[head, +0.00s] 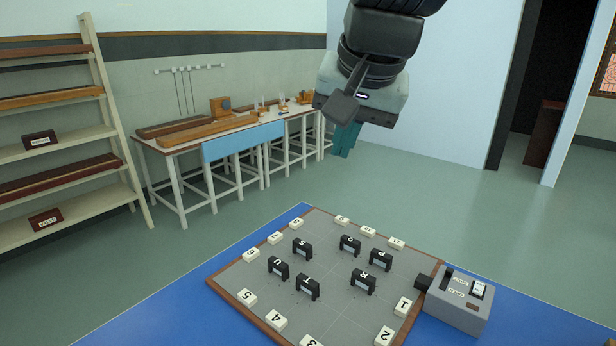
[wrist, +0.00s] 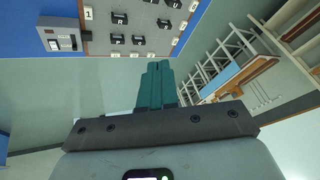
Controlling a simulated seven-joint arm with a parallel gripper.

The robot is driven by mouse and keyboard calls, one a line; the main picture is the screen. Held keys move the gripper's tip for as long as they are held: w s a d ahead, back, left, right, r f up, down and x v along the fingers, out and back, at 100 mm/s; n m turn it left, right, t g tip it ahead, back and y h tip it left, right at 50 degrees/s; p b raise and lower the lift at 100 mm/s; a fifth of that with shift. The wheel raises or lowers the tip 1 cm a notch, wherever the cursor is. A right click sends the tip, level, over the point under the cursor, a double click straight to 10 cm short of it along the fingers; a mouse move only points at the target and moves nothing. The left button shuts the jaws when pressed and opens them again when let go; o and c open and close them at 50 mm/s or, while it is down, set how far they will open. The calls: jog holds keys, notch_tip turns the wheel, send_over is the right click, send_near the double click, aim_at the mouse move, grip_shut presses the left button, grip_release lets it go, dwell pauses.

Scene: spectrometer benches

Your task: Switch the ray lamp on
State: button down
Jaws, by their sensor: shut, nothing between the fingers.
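The ray lamp looks to be the grey box (head: 455,313) at the right edge of the board, on the blue table. It has a black nozzle toward the board, small labels and a white rocker switch (head: 478,289) on top. I cannot tell the switch's position. The box also shows at the upper left of the wrist view (wrist: 58,45). My gripper (head: 344,150) is up in the air beyond the board's far side, well apart from the lamp. Its teal fingers are together and empty, as the wrist view also shows (wrist: 157,68).
A grey board (head: 330,300) with a wooden rim holds several black lettered blocks and white number tiles. The blue table (head: 150,318) is clear to its left. A shelf rack (head: 115,120) and a side bench (head: 190,143) stand further back.

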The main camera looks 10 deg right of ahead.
jog(key=w+d+f+m+g+h, duration=0.1)
jog(key=w+d+f+g, duration=0.1)
jog(key=w+d+f, duration=0.65)
jog(key=w+d+f+m+g+h, duration=0.1)
jog(key=w+d+f+m+g, duration=0.15)
jog(key=d, duration=1.05)
jog(key=s+d+f+m+g+y, duration=0.1)
jog(key=s+d+f+m, duration=0.1)
jog(key=d+f, duration=1.4)
jog(key=d, duration=0.2)
jog(key=shift+s+d+f, duration=0.15)
jog(key=shift+d+f, duration=0.15)
jog(key=shift+f, duration=0.15)
jog(key=shift+w+d+r, duration=0.35)
jog(key=shift+w+d, duration=0.15)
jog(key=shift+w, duration=0.05)
notch_tip(320, 180, up, 14)
jog(key=w+d, duration=0.1)
jog(key=shift+w+d, duration=0.2)
